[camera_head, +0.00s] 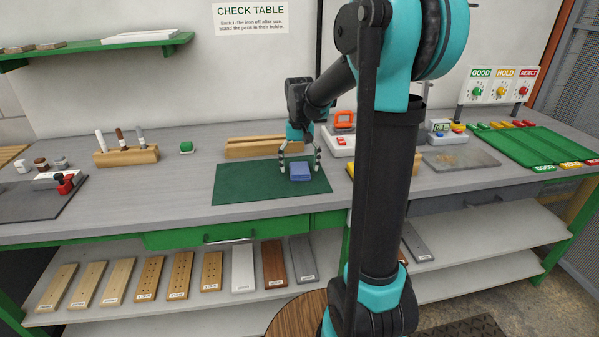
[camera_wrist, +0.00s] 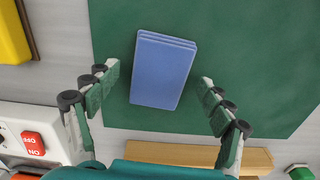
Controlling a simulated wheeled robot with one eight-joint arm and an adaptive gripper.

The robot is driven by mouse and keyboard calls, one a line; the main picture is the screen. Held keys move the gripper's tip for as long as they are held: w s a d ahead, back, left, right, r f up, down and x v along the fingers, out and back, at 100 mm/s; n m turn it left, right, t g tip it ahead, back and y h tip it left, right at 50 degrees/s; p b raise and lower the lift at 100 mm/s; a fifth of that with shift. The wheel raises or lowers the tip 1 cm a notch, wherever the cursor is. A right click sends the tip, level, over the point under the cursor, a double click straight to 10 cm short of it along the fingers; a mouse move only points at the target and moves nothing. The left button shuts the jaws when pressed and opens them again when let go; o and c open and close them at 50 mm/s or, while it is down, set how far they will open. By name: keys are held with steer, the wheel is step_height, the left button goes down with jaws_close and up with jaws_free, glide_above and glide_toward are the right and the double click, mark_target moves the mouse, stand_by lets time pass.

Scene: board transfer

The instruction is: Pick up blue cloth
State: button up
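The blue cloth (camera_head: 300,171) is a folded, layered block lying on the dark green mat (camera_head: 238,183). In the wrist view the cloth (camera_wrist: 161,72) lies slightly tilted, ahead of and between the two fingers. My gripper (camera_head: 300,163) is over the mat with its fingers on either side of the cloth. In the wrist view my gripper (camera_wrist: 160,88) is open, with a visible gap between each finger and the cloth. Nothing is between the fingertips' pads in contact. The fingers' exact height above the mat is hard to tell.
A wooden block (camera_head: 262,147) stands behind the mat. A white device with a red switch (camera_head: 340,141) stands right of it. A pen holder (camera_head: 127,157) and a small green item (camera_head: 187,147) are to the left. The bench left of the mat is partly clear.

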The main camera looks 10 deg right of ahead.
mark_target(300, 168)
steer(key=c, duration=1.1)
step_height(300, 168, up, 20)
steer(key=o, duration=0.4)
steer(key=c, duration=0.4)
